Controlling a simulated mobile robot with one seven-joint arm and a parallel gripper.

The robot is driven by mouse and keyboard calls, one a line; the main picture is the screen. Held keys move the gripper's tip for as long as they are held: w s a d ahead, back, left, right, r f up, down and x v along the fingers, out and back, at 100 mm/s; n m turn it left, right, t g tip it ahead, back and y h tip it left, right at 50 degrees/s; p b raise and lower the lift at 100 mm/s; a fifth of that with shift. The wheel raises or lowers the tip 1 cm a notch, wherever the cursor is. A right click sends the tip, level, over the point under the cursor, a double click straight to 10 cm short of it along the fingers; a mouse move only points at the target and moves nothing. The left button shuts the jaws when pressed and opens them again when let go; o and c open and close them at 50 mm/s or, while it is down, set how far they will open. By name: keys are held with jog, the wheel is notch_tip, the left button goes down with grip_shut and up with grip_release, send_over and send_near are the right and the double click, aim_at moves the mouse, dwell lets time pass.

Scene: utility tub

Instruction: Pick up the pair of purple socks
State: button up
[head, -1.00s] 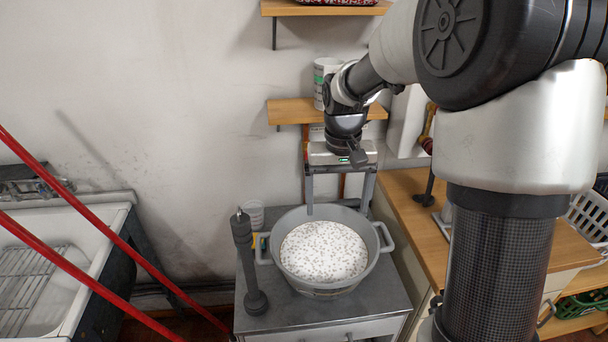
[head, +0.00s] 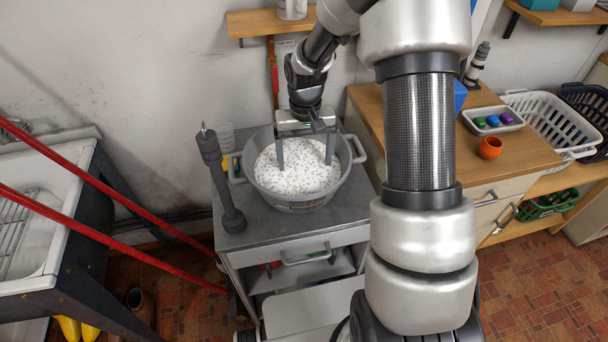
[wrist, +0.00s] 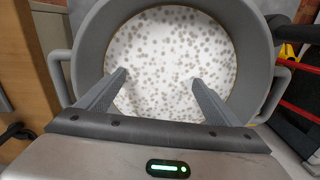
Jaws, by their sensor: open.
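A small purple bundle (head: 506,118) lies at the right end of a white tray (head: 490,122) on the wooden counter, beside blue and green ones. It may be the purple socks; it is too small to tell. My gripper (head: 305,164) is open and empty, pointing down over the grey two-handled tub (head: 292,203) on the grey cart, well left of the tray. In the wrist view, my gripper's spread fingers (wrist: 160,77) are over the tub's white speckled filling (wrist: 172,50). No purple thing shows there.
A dark grey upright cylinder (head: 219,178) stands left of the tub. White (head: 545,118) and dark baskets stand to the right. Red bars (head: 90,182) cross the left side by the sink.

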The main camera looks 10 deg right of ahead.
aim_at(304, 169)
notch_tip(304, 169, down, 5)
jog(key=shift+w+a+r, duration=0.1)
jog(key=c, duration=1.2)
